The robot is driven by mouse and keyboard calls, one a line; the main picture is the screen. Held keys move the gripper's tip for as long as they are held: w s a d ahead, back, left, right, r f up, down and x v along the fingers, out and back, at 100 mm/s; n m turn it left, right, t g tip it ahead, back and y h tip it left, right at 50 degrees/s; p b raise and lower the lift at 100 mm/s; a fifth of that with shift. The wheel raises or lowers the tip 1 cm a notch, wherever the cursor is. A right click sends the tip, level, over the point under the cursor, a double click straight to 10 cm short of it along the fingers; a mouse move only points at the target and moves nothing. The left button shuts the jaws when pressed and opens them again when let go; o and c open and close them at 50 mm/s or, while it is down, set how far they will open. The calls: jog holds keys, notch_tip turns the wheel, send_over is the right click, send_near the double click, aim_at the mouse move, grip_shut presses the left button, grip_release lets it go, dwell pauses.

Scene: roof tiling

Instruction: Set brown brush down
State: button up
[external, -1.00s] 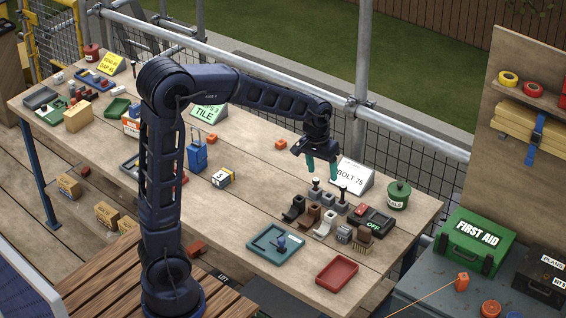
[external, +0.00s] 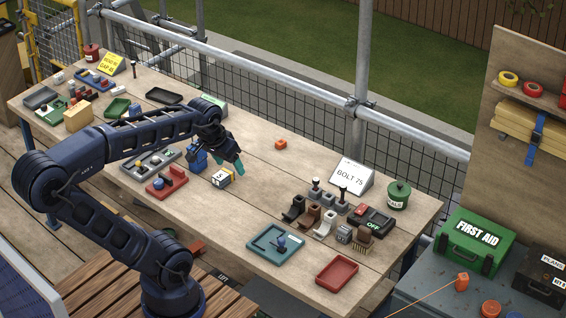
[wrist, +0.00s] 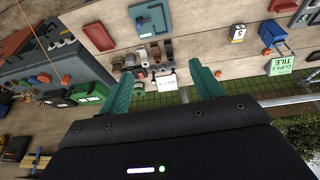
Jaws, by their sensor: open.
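The brown brush (external: 363,243) rests bristles-down on the wooden bench at its right part, beside a small grey block (external: 344,234). My gripper (external: 229,162) is well to its left, above the middle of the bench near a numbered block (external: 221,179). The teal fingers are apart with nothing between them; they also show spread in the wrist view (wrist: 160,74). The brush is too small to pick out surely in the wrist view.
A blue-grey tray (external: 275,244) and a red tray (external: 337,273) lie near the brush. Behind it are a black box marked OFF (external: 373,220), a green can (external: 399,195) and the BOLT 75 sign (external: 351,178). The bench around an orange block (external: 280,144) is clear.

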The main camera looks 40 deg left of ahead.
jog(key=shift+s+a+f+y, duration=0.1)
jog(key=shift+s+a, duration=0.1)
jog(key=shift+s, duration=0.4)
jog(key=shift+s+a+f+y, duration=0.1)
jog(key=shift+s+a, duration=0.1)
jog(key=shift+s, duration=0.45)
jog(key=shift+s+a+f+y, duration=0.1)
jog(key=shift+s+a, duration=0.1)
jog(key=shift+s, duration=0.4)
